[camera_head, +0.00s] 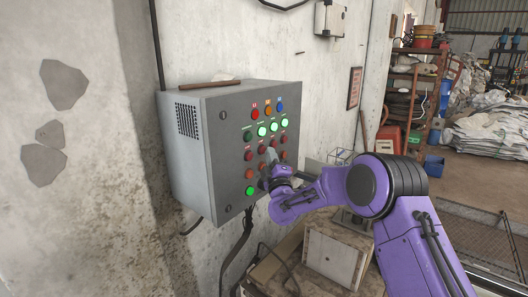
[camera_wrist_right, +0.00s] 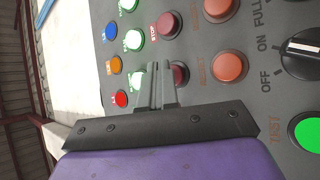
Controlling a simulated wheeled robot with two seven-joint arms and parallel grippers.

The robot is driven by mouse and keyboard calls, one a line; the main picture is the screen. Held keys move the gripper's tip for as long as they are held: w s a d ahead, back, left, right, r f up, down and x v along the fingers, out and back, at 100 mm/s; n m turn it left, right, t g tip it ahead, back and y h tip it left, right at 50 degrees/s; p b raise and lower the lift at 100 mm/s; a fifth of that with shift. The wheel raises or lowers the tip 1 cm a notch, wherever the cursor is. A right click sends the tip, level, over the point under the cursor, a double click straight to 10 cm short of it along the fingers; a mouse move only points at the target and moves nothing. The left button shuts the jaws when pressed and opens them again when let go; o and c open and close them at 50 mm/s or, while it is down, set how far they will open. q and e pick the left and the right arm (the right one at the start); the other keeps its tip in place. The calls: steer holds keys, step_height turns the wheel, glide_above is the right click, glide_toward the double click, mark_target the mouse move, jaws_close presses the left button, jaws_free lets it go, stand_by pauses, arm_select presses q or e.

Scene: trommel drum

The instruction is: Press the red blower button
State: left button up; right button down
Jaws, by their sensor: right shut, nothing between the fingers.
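A grey control box (camera_head: 222,150) with rows of buttons hangs on the wall. My right gripper (camera_head: 274,154) is shut and empty, its tips in front of the middle rows. In the right wrist view its fingers (camera_wrist_right: 155,86) overlap the edge of a dark red button (camera_wrist_right: 180,74), partly hiding it. Another dark red button (camera_wrist_right: 168,25), with a STOP label beside it, is clear of the fingers. No blower label is readable, so I cannot tell which red button is the blower's. Contact with the panel cannot be told. My left gripper is not in view.
Red, orange and blue lamps (camera_head: 267,109) top the panel, above lit green buttons (camera_head: 273,127). Orange buttons (camera_wrist_right: 229,66), a black selector switch (camera_wrist_right: 303,47) and a green TEST button (camera_wrist_right: 308,132) lie close by.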

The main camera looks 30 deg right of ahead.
steer(key=shift+w+a, duration=0.15)
steer(key=shift+w, duration=0.25)
stand_by(0.4)
stand_by(0.4)
steer(key=shift+s+d+b, duration=0.3)
steer(key=shift+s, duration=0.5)
steer(key=s, duration=0.1)
steer(key=s+d, duration=0.1)
steer(key=s, duration=0.1)
steer(key=s+d, duration=0.1)
steer(key=shift+s+b, duration=0.3)
stand_by(0.5)
